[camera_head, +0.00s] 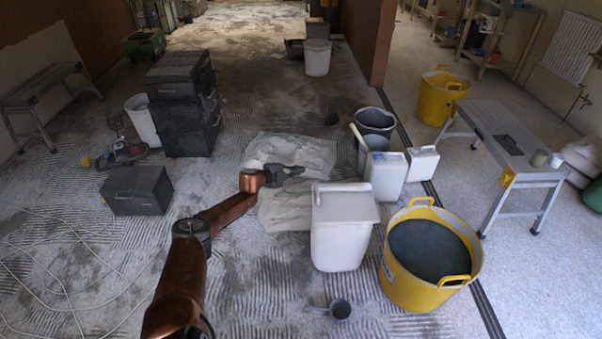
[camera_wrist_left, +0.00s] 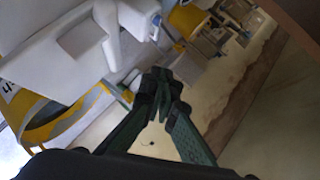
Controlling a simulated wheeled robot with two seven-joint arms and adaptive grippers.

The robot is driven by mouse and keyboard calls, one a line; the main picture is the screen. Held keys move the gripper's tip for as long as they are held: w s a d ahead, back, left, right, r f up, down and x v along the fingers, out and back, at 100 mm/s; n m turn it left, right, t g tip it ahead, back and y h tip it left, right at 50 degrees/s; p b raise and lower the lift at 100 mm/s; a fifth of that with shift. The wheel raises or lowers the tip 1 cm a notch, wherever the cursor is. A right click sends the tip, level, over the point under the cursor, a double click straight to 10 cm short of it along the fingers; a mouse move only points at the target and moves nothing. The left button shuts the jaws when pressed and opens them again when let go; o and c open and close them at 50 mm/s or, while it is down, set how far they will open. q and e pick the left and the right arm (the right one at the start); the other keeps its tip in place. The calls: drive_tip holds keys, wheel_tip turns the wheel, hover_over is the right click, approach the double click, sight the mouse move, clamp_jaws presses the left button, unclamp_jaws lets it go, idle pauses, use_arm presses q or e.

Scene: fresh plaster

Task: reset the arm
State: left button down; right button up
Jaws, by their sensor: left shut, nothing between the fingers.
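My left arm reaches in from the bottom left of the head view. Its gripper (camera_head: 291,171) is stretched forward above the pale crumpled sheets on the floor, left of the white lidded bin. In the left wrist view the green fingers of the gripper (camera_wrist_left: 163,88) meet at their tips, with nothing between them. My right gripper does not show in either view.
A white bin (camera_head: 340,240), white canisters (camera_head: 386,178) and a yellow tub (camera_head: 398,281) stand right of my arm. Black stacked boxes (camera_head: 182,104) and a dark box (camera_head: 137,190) stand left. A grey bench (camera_head: 512,140) is at right. Cables lie at lower left.

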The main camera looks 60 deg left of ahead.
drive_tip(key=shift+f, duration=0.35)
